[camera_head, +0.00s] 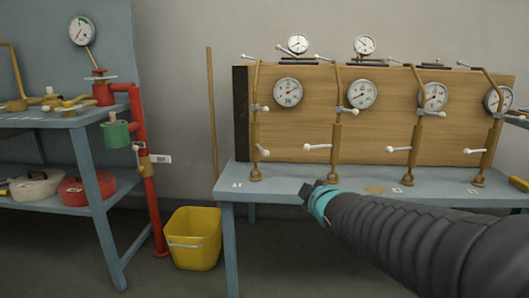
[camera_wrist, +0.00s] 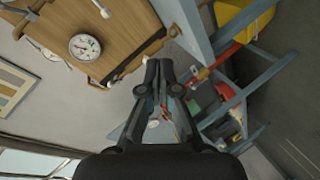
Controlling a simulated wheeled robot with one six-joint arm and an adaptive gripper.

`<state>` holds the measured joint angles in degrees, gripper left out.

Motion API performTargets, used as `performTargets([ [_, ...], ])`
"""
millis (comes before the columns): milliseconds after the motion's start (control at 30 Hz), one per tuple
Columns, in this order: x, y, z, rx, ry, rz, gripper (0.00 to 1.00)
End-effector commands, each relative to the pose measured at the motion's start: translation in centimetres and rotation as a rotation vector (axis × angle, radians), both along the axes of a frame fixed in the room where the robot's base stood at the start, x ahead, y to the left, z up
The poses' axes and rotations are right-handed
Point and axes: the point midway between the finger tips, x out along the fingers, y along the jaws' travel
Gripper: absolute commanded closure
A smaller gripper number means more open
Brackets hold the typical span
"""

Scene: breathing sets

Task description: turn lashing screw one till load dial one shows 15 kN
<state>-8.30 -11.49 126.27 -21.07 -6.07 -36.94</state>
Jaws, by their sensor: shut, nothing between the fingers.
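Several brass lashing screws with white-ended handles stand upright in a row before a wooden board (camera_head: 215,0). The leftmost, apparently lashing screw one (camera_head: 255,135), stands at the board's left end. The dial beside it, apparently load dial one (camera_head: 288,92), is round and white; its reading is too small to tell. My gripper (camera_head: 308,188) is over the bench's front area, right of and nearer than the leftmost screw's foot, apart from it. In the wrist view my gripper (camera_wrist: 160,64) has its dark fingers together, empty. A dial (camera_wrist: 85,47) shows there too; which one, I cannot tell.
The blue-grey bench (camera_head: 275,172) carries the board and small number tags. A yellow bucket (camera_head: 193,240) and a wooden pole (camera_head: 212,110) stand left of it. A red pipe (camera_head: 145,190) and a shelf with pots are further left. Floor between is clear.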

Motion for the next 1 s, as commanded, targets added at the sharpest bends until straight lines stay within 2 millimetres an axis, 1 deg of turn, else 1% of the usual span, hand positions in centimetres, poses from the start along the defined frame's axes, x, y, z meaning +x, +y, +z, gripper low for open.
performTargets([
  [33,1.9,1.8,0.6,-0.052,-0.058,0.067,1.00],
  [100,3.8,4.1,1.5,-0.119,-0.149,0.157,1.00],
  [200,5.6,6.9,2.4,-0.194,-0.260,0.258,1.00],
  [300,6.5,8.9,2.8,-0.240,-0.337,0.322,1.00],
  [400,7.0,10.0,3.1,-0.263,-0.382,0.357,1.00],
  [567,8.0,10.8,3.1,-0.271,-0.397,0.369,1.00],
  [667,9.2,11.4,3.0,-0.270,-0.395,0.368,1.00],
  [1000,14.3,14.1,2.8,-0.268,-0.394,0.367,1.00],
])
